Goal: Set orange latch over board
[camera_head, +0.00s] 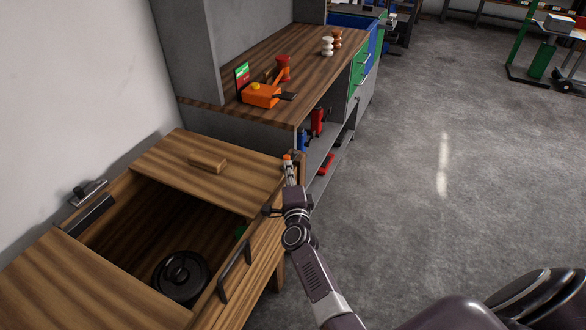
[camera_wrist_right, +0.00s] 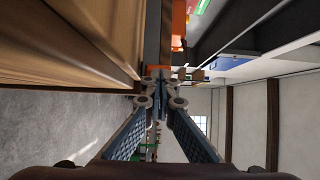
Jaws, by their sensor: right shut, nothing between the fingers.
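The orange latch (camera_head: 288,157) shows as a small orange piece at the right corner of the wooden chest, just beyond my right fingertips. In the right wrist view the orange latch (camera_wrist_right: 158,72) is straight ahead of the fingertips; I cannot tell whether they touch it. The board (camera_head: 225,182), a wooden panel with a small wooden block handle (camera_head: 208,162), lies over the far part of the chest's opening. My right gripper (camera_head: 290,172) is shut and empty beside the chest's right edge; its fingers meet in the wrist view (camera_wrist_right: 160,85). My left gripper is not in view.
The chest's open middle holds a round black lidded object (camera_head: 181,277). A dark handle (camera_head: 235,272) sticks out from its front. Behind stands a workbench (camera_head: 240,60) with an orange device (camera_head: 262,95) and shelves below. The grey floor (camera_head: 430,170) to the right is clear.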

